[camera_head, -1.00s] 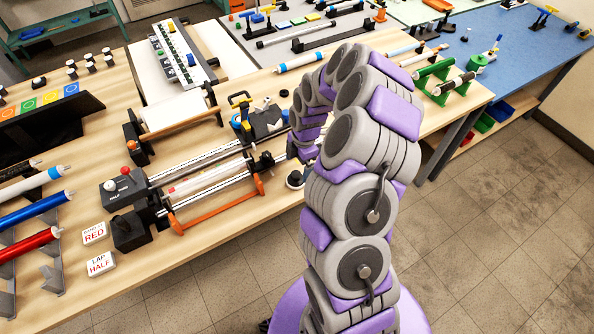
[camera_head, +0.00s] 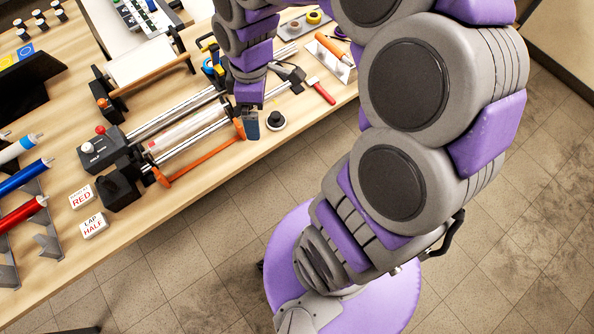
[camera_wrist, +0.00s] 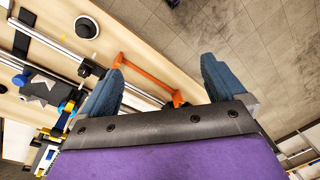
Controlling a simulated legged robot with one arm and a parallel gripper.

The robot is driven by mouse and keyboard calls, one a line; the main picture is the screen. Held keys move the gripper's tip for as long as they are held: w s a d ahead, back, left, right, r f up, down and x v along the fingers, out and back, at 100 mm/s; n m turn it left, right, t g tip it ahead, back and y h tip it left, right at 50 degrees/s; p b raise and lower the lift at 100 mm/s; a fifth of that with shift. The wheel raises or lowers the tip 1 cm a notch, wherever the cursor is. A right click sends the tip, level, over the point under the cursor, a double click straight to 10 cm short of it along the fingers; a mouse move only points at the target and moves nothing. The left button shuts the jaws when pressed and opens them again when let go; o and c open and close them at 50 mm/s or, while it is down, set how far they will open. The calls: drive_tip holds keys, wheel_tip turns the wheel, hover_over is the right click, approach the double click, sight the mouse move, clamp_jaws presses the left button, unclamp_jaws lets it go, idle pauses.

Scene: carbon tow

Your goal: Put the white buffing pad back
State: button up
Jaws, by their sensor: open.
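A small round white disc with a black knob (camera_head: 276,120), which looks like the buffing pad, sits on the wooden bench near its front edge, just right of the lathe-like rig. In the wrist view a dark round knob with a pale rim (camera_wrist: 86,27), likely the same pad, lies beyond the left finger. My gripper (camera_wrist: 160,82) is open and empty, with its two blue fingers wide apart. In the head view my gripper (camera_head: 250,122) points down beside the pad's left side, near the rig's right end. The head view shows only part of the fingers.
The rig's orange bar (camera_head: 203,157) runs along the bench front, left of my gripper. A red-handled tool (camera_head: 320,90) and a white holder with an orange tool (camera_head: 336,55) lie to the right. Two label blocks (camera_head: 82,196) stand at left. Floor is open in front.

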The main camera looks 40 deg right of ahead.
drive_tip(key=s+a+r+m+g+h, duration=0.1)
drive_tip(key=s+a+r+m, duration=0.1)
drive_tip(key=s+m, duration=0.8)
drive_tip(key=s+r, duration=0.1)
drive_tip(key=s, duration=0.8)
drive_tip(key=shift+r+m, duration=0.2)
drive_tip(key=shift+m, duration=0.2)
drive_tip(key=shift+f, duration=0.1)
drive_tip(key=shift+f+b, duration=0.6)
drive_tip(key=shift+b, duration=0.05)
